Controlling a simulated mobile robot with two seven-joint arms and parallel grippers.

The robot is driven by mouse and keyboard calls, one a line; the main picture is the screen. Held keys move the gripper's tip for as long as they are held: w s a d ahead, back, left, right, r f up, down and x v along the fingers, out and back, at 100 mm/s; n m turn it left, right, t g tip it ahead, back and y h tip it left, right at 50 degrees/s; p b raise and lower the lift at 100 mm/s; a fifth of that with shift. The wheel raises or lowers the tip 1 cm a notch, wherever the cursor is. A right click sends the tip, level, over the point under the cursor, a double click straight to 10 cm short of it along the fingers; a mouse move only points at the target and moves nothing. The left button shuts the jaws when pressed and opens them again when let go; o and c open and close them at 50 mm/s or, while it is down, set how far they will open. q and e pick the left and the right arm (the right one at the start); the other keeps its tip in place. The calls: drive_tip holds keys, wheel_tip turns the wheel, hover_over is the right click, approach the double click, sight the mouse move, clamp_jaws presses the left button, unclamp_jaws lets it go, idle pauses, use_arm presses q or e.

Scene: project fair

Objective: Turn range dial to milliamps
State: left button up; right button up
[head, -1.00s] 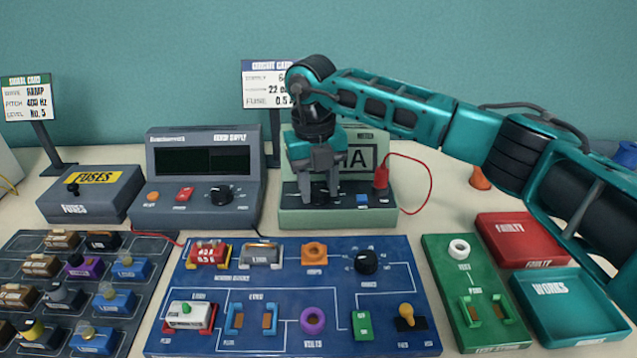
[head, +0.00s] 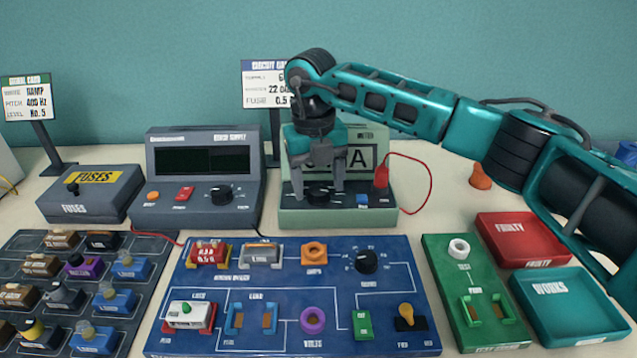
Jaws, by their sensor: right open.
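The pale green meter (head: 290,216) stands at the back middle. Its display shows a large "A", partly hidden behind my right gripper. A black dial (head: 318,194) sits on the meter's dark front panel, with a blue button (head: 362,199) and a red plug (head: 381,178) to its right. My right gripper (head: 319,196) points down over the meter, with its open fingers on either side of the dial. I cannot tell whether the fingers touch the dial. Another black dial (head: 367,261) sits on the blue circuit board (head: 340,240) in front. My left gripper is not in view.
A grey bench supply (head: 196,172) with its own knob stands left of the meter. A grey fuse box (head: 92,194) is further left. A green test board (head: 462,290), a red tray (head: 521,240) and a teal tray (head: 571,309) lie at the right.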

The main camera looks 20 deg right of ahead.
sight(314, 192)
wheel_tip(314, 192, up, 12)
drive_tip(key=shift+a, duration=0.35)
